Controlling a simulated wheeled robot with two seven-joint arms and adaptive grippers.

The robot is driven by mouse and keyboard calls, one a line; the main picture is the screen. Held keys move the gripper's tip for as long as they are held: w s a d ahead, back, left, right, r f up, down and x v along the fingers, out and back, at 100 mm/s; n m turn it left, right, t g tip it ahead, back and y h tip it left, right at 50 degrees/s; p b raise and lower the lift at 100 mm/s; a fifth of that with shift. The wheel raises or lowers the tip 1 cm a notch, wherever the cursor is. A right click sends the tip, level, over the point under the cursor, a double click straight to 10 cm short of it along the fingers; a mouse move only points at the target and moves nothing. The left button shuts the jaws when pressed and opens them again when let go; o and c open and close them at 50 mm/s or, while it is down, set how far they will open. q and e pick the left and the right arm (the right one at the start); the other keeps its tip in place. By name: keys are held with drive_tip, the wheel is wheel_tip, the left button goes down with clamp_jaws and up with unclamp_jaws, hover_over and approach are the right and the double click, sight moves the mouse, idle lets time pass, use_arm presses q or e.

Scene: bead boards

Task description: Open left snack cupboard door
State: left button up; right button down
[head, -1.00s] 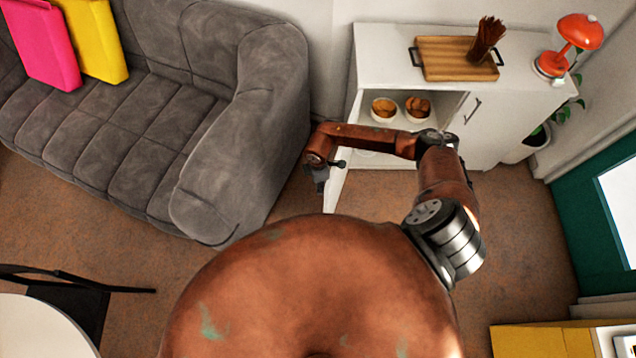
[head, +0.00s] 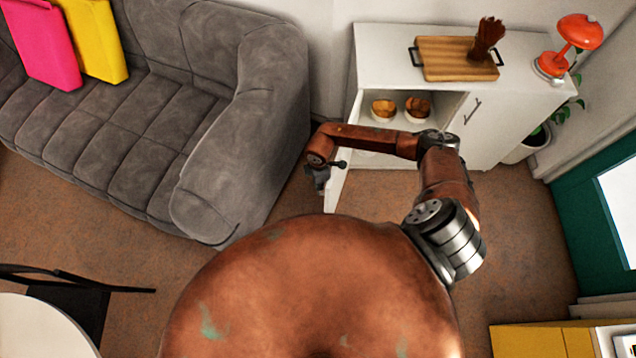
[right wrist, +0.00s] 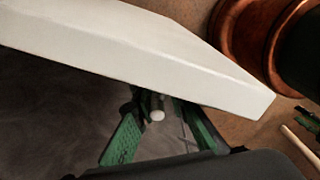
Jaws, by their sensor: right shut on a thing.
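The white snack cupboard (head: 385,42) stands against the back wall. Its left door (head: 336,192) is swung out, roughly square to the front, and the left compartment is open to view. The door's white panel (right wrist: 140,50) crosses the upper part of the right wrist view. My right gripper (head: 320,180) is at the outer side of this door. In the right wrist view its green fingers (right wrist: 160,108) are shut around the door handle (right wrist: 157,115), of which only a small pale end shows. My left gripper is out of view.
Two bowls (head: 384,108) (head: 418,108) stand inside the compartment. The right door (head: 492,120) is closed. A wooden tray (head: 455,62) and a red lamp (head: 580,32) are on top. A grey sofa (head: 240,130) stands close left of the open door, with a narrow floor gap.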

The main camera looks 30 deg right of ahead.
drive_tip(key=s+d+n+p, duration=0.2)
drive_tip(key=s+d+p, duration=0.2)
drive_tip(key=s+d, duration=0.7)
drive_tip(key=shift+d+r+n, duration=0.2)
drive_tip(key=shift+d+n, duration=0.2)
drive_tip(key=shift+d, duration=0.6)
drive_tip(key=c, duration=2.1)
unclamp_jaws()
drive_tip(key=shift+o, duration=0.3)
drive_tip(key=shift+s+a+f, duration=0.1)
